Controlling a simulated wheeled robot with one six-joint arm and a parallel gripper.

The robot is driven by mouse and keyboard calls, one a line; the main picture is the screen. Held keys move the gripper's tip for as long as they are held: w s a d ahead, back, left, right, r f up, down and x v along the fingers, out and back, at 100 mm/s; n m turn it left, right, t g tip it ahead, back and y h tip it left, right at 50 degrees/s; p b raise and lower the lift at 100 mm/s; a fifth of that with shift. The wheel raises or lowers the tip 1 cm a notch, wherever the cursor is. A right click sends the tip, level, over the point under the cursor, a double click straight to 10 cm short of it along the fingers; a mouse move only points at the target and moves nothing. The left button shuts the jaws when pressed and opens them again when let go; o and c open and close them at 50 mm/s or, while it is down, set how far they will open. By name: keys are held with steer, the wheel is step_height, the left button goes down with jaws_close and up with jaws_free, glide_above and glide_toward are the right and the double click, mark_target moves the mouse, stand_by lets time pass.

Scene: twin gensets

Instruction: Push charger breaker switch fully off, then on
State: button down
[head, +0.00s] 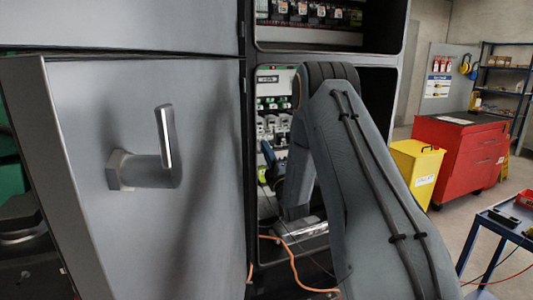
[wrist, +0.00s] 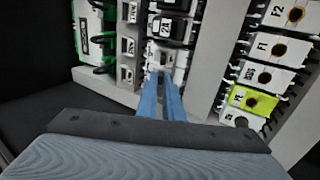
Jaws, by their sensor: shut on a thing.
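My gripper (wrist: 161,78) shows in the wrist view as two blue fingers close together, pointing into a row of breakers. The fingertips are at a pale breaker (wrist: 163,57) in the middle row, shut on its small switch lever. The lever is mostly hidden between the tips, so I cannot tell whether it is on or off. I cannot read a charger label on this breaker. In the head view, my arm reaches into the open cabinet (head: 251,130), and my forearm hides the fingertips.
Labelled terminal blocks (wrist: 262,75) stand to the right in the wrist view, beyond a grey duct (wrist: 215,60). A green-and-white module (wrist: 88,35) is at the left. In the head view, an open grey door with a handle (head: 145,168) stands left; an orange cable (head: 290,262) hangs below.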

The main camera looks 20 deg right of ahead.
steer(key=c, duration=1.9)
jaws_free()
steer(key=b+v, duration=0.1)
steer(key=v, duration=0.6)
steer(key=shift+s+f+b, duration=0.15)
steer(key=shift+s+b, duration=0.15)
steer(key=shift+s, duration=0.05)
